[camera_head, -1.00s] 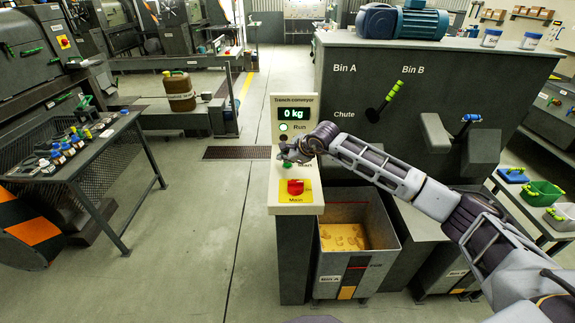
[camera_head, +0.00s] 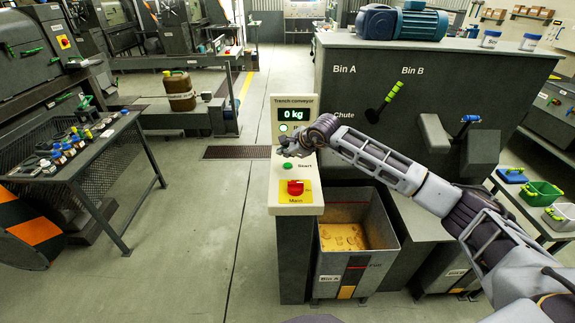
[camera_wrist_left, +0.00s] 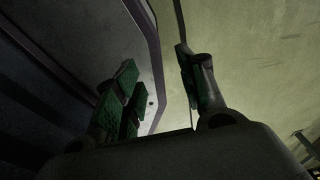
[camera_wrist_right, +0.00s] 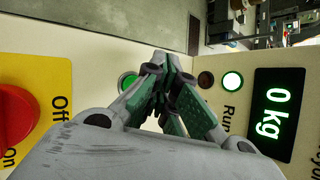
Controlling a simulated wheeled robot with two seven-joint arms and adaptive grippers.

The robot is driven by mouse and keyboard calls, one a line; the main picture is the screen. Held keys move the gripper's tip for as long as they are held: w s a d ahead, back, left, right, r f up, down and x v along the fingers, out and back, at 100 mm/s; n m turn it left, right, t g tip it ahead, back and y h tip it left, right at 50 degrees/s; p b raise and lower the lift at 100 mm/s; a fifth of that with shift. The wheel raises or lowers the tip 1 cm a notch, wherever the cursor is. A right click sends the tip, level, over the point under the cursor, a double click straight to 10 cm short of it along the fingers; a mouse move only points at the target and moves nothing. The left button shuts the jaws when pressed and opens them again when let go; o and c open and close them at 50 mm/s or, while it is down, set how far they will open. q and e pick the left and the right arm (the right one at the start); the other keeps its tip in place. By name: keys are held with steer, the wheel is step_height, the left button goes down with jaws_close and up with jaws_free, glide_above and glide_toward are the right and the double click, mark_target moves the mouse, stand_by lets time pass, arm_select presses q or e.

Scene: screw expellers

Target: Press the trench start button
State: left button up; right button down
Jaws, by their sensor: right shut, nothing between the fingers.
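The trench conveyor panel (camera_head: 310,185) stands at the centre of the head view. Its green start button (camera_head: 287,166) shows above the red main switch (camera_head: 295,187). My right gripper (camera_head: 287,149) is shut and empty, just beyond the button over the panel. In the right wrist view the button (camera_wrist_right: 128,82) shows beside the closed fingertips (camera_wrist_right: 165,66), partly covered by a finger; I cannot tell whether they touch. The display (camera_head: 291,114) reads 0 kg, and the lamp by "Run" (camera_wrist_right: 232,82) is lit. My left gripper (camera_wrist_left: 160,88) is open and empty, seen only in its wrist view.
Bin A (camera_head: 385,225) stands right of the panel pedestal, under the chute. The large grey machine (camera_head: 345,85) rises behind my right arm. A table with small items (camera_head: 70,165) is at the left. The floor between is clear.

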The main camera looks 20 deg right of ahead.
mark_target(286, 166)
steer(key=shift+r, duration=0.9)
steer(key=shift+r+p, duration=0.4)
steer(key=shift+r, duration=0.25)
arm_select(q)
steer(key=shift+a+r, duration=0.45)
steer(key=shift+r, duration=0.05)
steer(key=shift+d, duration=0.1)
